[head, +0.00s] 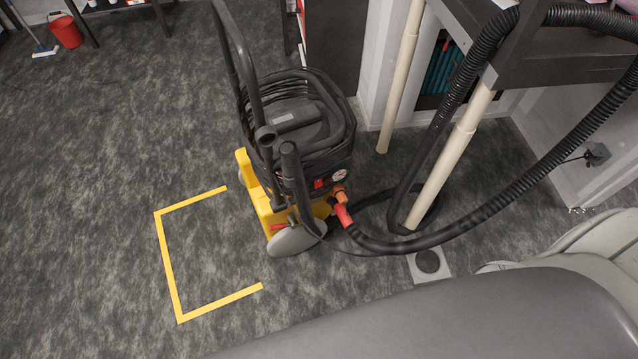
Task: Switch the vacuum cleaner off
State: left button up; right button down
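The vacuum cleaner (298,125) stands upright on the floor near the middle of the head view. It has a black body and top, a black push handle and a yellow wheeled base (262,205). A small red switch (319,183) shows low on its near side, beside a round white dial (339,174). I cannot tell the switch's position. A black hose (440,247) leaves it through a red and orange connector (343,214). Neither of my grippers is in view.
Yellow tape (170,265) marks a corner area on the grey carpet left of the cleaner. The hose loops up over a dark bench (560,62) with pale legs (450,155). A wall socket (597,154) is at the right. A red bucket (66,31) stands far left. The left floor is mostly clear.

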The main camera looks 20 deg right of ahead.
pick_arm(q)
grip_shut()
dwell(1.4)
